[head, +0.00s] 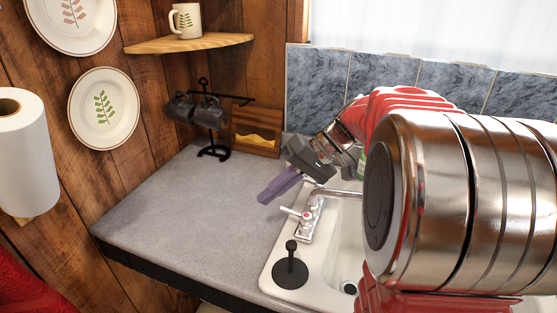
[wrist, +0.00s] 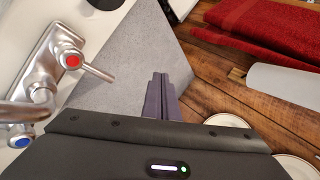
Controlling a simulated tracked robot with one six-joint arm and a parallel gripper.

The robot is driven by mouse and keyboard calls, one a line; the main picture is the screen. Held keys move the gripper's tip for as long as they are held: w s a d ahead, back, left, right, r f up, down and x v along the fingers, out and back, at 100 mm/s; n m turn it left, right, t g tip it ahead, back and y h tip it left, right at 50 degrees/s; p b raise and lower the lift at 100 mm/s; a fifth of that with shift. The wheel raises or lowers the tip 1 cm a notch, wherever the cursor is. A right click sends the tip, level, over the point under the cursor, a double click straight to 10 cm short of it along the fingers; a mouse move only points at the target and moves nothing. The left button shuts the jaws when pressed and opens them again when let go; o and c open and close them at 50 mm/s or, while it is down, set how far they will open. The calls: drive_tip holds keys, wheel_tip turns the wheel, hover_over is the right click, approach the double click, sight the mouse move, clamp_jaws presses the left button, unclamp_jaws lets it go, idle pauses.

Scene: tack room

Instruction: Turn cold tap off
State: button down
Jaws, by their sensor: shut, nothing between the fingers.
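The shut fingers also show in the wrist view (wrist: 159,76).
The sink (head: 335,262) holds a black plunger-like stopper (head: 291,267) on its left rim. The grey counter (head: 185,205) is largely clear. A black mug stand (head: 213,152) and a wooden board (head: 256,133) stand at the back. My arm hides much of the right side.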

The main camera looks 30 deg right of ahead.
drive_tip(key=w+d+t+y, duration=0.2)
drive_tip(key=d+t, duration=0.1)
drive_tip(key=d, duration=0.8)
drive_tip(key=w+d+t+y, duration=0.3)
drive_tip(key=d+t, duration=0.1)
drive_tip(key=d, duration=0.8)
drive_tip(key=d+f+m+t, duration=0.1)
drive_tip(key=d+f+m, duration=0.3)
drive_tip(key=d+f, duration=0.2)
drive_tip(key=shift+d+f+h, duration=0.25)
drive_tip(key=shift+d+h, duration=0.05)
drive_tip(key=shift+d, duration=0.25)
drive_tip(key=shift+a, duration=0.15)
drive_tip(key=x, duration=1)
drive_tip(key=shift+r, duration=0.15)
drive_tip(key=shift+s+a+f, duration=0.25)
drive_tip(key=shift+s+a, duration=0.55)
drive_tip(key=shift+a, duration=0.15)
drive_tip(key=shift+s+a+f, duration=0.15)
drive_tip(key=shift+s+a, duration=0.25)
drive_tip(key=shift+a, duration=0.15)
